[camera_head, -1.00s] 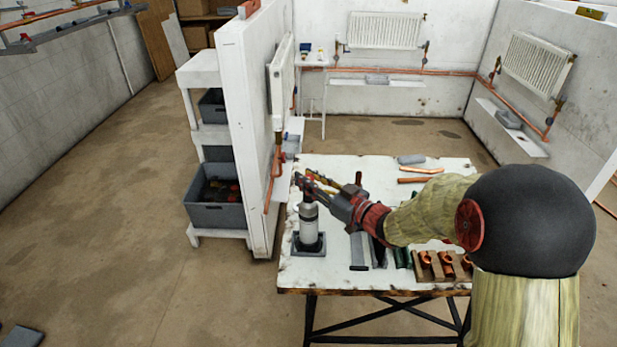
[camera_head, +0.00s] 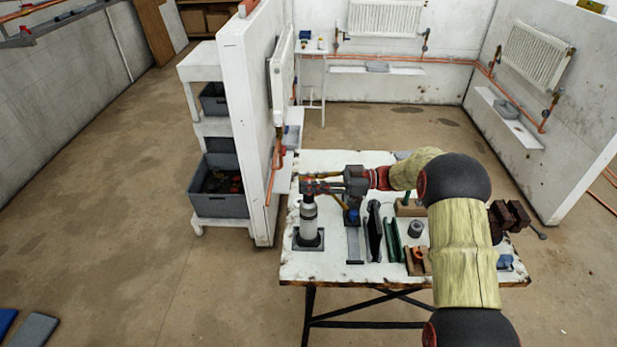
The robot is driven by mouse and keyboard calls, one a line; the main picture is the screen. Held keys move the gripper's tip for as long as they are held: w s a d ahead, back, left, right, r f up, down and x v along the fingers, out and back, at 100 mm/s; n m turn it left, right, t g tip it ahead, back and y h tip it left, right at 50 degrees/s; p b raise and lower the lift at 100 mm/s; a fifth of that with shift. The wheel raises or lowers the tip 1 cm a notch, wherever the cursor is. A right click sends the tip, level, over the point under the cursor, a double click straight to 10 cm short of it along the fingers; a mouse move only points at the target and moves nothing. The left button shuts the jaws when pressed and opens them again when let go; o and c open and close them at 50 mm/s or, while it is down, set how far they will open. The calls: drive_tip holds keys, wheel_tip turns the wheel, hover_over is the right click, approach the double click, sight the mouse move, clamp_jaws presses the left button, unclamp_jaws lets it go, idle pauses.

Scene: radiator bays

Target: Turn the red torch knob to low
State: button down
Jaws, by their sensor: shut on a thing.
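The torch (camera_head: 309,222) is a pale grey cylinder with a dark top. It stands upright in a dark square holder (camera_head: 299,243) at the left end of the workbench. My gripper (camera_head: 311,187) reaches in from the right at the torch's top, with its jaws shut on the knob there. The red knob itself is hidden by the fingers or too small to make out, so its setting cannot be read.
The white workbench (camera_head: 345,279) carries a grey block, dark and green tools (camera_head: 391,240) and wooden pieces right of the torch. A white partition wall (camera_head: 249,130) stands close on the left. Floor is open further left.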

drive_tip(key=shift+n+g, duration=0.7)
drive_tip(key=shift+g, duration=0.4)
drive_tip(key=shift+g+p, duration=0.3)
drive_tip(key=c, duration=1.6)
unclamp_jaws()
drive_tip(key=shift+o, duration=0.2)
drive_tip(key=v, duration=1.2)
drive_tip(key=shift+r, duration=0.2)
drive_tip(key=shift+w, duration=0.1)
